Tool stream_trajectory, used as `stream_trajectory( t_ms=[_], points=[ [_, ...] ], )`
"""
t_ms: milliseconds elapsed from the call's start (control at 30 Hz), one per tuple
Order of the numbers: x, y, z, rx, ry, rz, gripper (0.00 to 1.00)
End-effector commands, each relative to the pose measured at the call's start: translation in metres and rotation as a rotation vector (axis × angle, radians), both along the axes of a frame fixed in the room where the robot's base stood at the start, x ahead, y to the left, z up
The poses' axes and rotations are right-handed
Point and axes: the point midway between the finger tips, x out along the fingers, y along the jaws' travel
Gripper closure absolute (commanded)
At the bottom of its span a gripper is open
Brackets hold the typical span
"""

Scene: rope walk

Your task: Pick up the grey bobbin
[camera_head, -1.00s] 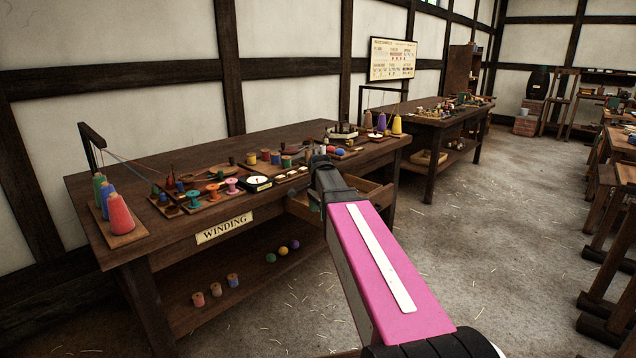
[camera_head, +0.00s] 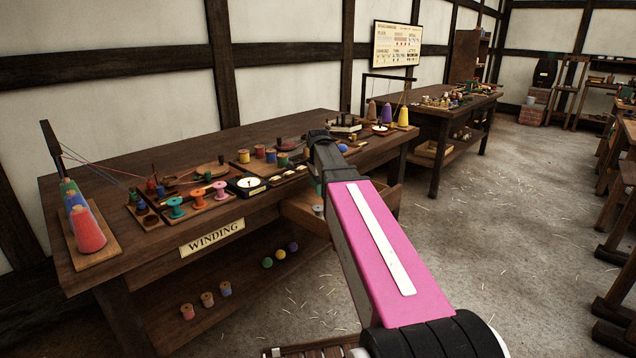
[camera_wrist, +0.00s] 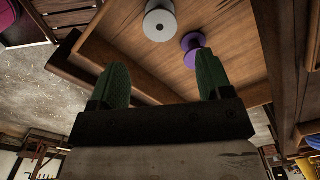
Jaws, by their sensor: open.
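The grey bobbin (camera_wrist: 160,24) lies in an open wooden drawer (camera_wrist: 128,62) and shows at the top of the wrist view. A small pale shape in the drawer in the head view may be the same bobbin, but it is too small to tell. My gripper (camera_wrist: 162,66) is open and empty, with its two green fingers spread apart over the drawer. The grey bobbin is beyond the fingertips, not between them. In the head view my arm hides most of the gripper.
A purple bobbin (camera_wrist: 193,46) lies close to the grey one, near the right finger. The drawer hangs out of the winding table (camera_head: 150,240), whose top holds cones, spools and a dial scale (camera_head: 248,185). A second table (camera_head: 425,112) stands behind.

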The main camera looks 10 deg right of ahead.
Motion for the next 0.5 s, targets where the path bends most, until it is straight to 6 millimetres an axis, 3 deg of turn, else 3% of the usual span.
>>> stream_trajectory(
  t_ms=[500],
  points=[
    [0.000,0.000,-0.064,0.000,0.001,0.001,0.28]
  ],
)
